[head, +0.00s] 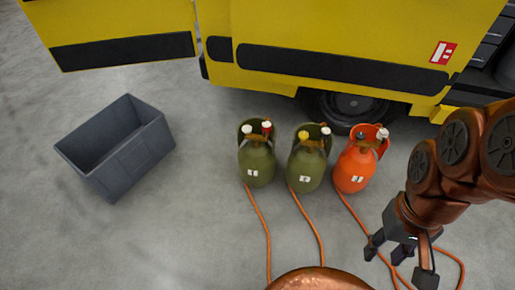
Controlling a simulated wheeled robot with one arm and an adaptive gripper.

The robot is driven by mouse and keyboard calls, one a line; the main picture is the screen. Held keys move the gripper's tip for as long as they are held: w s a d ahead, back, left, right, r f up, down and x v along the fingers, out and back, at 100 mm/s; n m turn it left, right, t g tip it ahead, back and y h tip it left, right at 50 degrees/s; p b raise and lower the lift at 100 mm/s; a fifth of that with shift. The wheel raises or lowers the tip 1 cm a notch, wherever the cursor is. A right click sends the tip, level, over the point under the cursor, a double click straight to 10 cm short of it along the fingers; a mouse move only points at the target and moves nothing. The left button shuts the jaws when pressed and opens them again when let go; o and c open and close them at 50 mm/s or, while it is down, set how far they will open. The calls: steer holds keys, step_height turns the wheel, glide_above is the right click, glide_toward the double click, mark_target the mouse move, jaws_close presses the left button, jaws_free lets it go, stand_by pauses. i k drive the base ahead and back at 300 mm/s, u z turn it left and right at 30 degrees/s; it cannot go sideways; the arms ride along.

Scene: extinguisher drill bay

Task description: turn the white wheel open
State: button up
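Three gas cylinders stand upright in a row on the floor, and each has a small white knob or wheel on top. The left olive cylinder (257,163) has a white wheel (246,129) beside a red one (267,126). The middle olive cylinder (306,168) has a yellow wheel (303,135) and a white wheel (325,131). The orange cylinder (354,170) has a dark wheel (361,136) and a white wheel (382,133). How far any wheel is turned cannot be told. My gripper (398,264) is open and empty, in front and right of the orange cylinder, touching no wheel.
Orange hoses (310,217) run from the cylinders across the floor toward me, some passing behind my gripper. A grey open crate (117,148) stands at the left. A yellow truck (350,38) with a wheel (349,105) is close behind the cylinders. Floor between crate and cylinders is clear.

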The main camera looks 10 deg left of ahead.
mark_target(247, 129)
steer(key=k, duration=0.6)
steer(key=u, duration=0.6)
steer(key=i, duration=0.45)
steer(key=u, duration=0.5)
steer(key=i, duration=1.1)
steer(key=z, duration=0.5)
